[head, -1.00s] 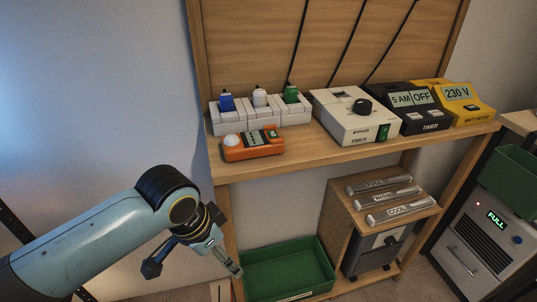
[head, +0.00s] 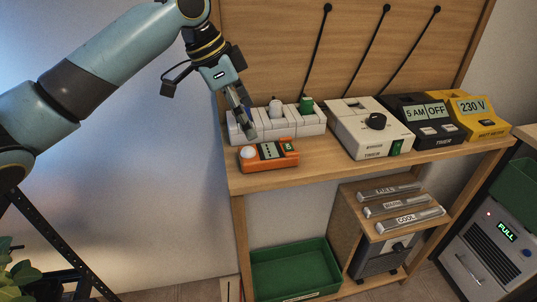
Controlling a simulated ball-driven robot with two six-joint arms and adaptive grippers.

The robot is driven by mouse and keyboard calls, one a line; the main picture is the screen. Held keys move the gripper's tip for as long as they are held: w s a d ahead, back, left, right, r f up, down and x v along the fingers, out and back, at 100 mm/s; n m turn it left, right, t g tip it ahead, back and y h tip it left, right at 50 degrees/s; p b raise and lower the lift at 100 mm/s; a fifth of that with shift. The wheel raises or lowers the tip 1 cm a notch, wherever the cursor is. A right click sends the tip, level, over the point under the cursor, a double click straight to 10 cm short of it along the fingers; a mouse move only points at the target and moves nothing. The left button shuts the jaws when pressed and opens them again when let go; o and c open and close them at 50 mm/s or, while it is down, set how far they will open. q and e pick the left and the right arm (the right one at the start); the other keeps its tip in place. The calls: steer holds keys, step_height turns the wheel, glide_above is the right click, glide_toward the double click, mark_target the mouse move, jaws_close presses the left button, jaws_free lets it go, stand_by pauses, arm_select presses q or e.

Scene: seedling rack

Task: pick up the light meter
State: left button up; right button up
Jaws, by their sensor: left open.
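The light meter (head: 268,156) is an orange handheld box with a white dome at its left end and a dark display face. It lies on the wooden shelf near the front left edge. My left gripper (head: 246,118) comes down from above, just over and behind the light meter's left part. It is open, and I see nothing held in it. It partly covers the left end of the white socket strip. My right gripper does not show.
The white socket strip (head: 310,124) with white and green plugs stands behind the meter. A white timer (head: 362,138), a black timer (head: 424,127) and a yellow watt meter (head: 478,118) stand to the right. A green tray (head: 295,268) is below. The front shelf strip right of the meter is clear.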

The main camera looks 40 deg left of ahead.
mark_target(267, 151)
arm_select(q)
steer(key=x, duration=1)
steer(key=shift+d+r, duration=0.1)
steer(key=shift+d, duration=0.3)
steer(key=shift+c, duration=0.2)
steer(key=c, duration=1.4)
steer(key=shift+r, duration=0.1)
